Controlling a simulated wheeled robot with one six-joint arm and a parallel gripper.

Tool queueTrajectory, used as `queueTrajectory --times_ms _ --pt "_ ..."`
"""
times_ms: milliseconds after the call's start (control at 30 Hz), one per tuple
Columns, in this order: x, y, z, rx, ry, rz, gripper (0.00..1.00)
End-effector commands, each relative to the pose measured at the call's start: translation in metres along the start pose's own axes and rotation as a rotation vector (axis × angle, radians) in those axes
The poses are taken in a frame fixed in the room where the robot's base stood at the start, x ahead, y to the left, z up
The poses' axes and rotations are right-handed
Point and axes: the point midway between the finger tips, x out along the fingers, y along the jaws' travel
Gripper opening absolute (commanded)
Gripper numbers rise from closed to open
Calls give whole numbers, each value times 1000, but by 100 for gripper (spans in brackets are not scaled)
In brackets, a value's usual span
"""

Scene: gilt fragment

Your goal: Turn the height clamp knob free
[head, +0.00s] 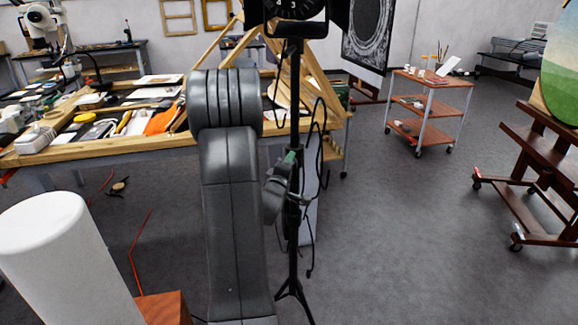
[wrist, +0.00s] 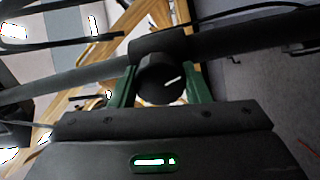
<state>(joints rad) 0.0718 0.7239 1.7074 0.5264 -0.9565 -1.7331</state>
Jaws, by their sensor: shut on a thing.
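The height clamp knob (wrist: 160,80) is a round black knob with a pale mark on its face. It sits on the collar of a dark stand pole (wrist: 235,42) in the wrist view. My gripper (wrist: 160,90) has a green finger on each side of the knob and is shut on it. In the head view the black stand (head: 295,110) rises upright in the middle, with a lamp head (head: 290,8) at its top. My gripper (head: 285,170) is at the pole there, mostly hidden by my arm, and the knob cannot be made out.
A wooden worktable (head: 100,145) crowded with tools is at the left behind the stand. Cables (head: 318,150) hang along the pole. A trolley (head: 430,105) and a wooden easel (head: 545,190) stand to the right. The floor between the stand and easel is clear.

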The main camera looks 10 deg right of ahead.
Motion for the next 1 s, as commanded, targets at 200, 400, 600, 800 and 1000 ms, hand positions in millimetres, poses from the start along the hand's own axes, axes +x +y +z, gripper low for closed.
queueTrajectory --times_ms 200,400,600,800,1000 --pt "0 0 0 1 1 -1 53" --pt "0 0 0 1 0 -1 65" --pt "-3 0 0 1 1 -1 65" --pt "-31 -2 -1 2 2 -2 65" --pt "-78 -2 -1 2 4 -2 65"
